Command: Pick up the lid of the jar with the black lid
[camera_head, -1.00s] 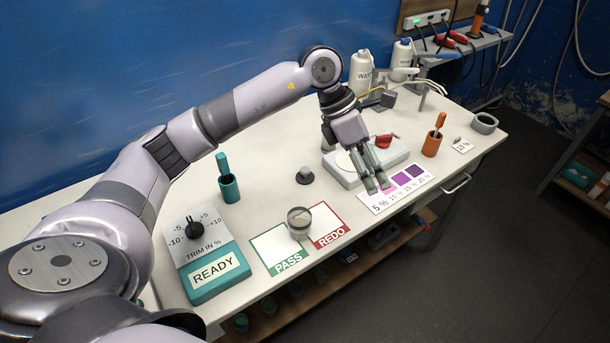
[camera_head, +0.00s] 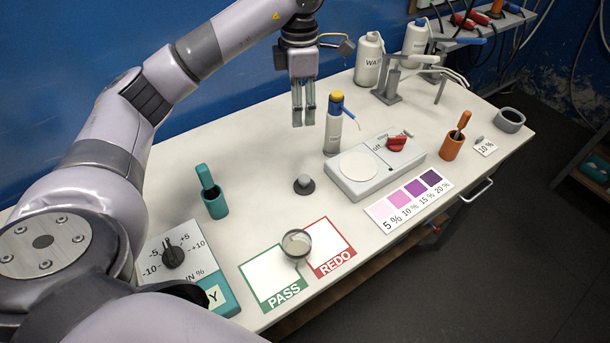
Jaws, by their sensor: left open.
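A small round dark piece with a grey knob (camera_head: 304,185) lies on the white table; it looks like a lid, but I cannot tell for certain. A round glass jar (camera_head: 297,244) with a dark rim stands across the inner edges of the PASS and REDO cards, apart from the dark piece. No black lid shows on it. My left gripper (camera_head: 304,122) is open and empty, fingers pointing down, above the table behind the dark piece and left of a bottle with a yellow top (camera_head: 333,128). My right gripper is not in view.
A grey device with a white plate and red knob (camera_head: 352,180) stands right of the dark piece. A teal cup (camera_head: 215,206) stands left, an orange cup (camera_head: 452,147) right. The colour chart (camera_head: 383,212) lies in front. Table around the dark piece is clear.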

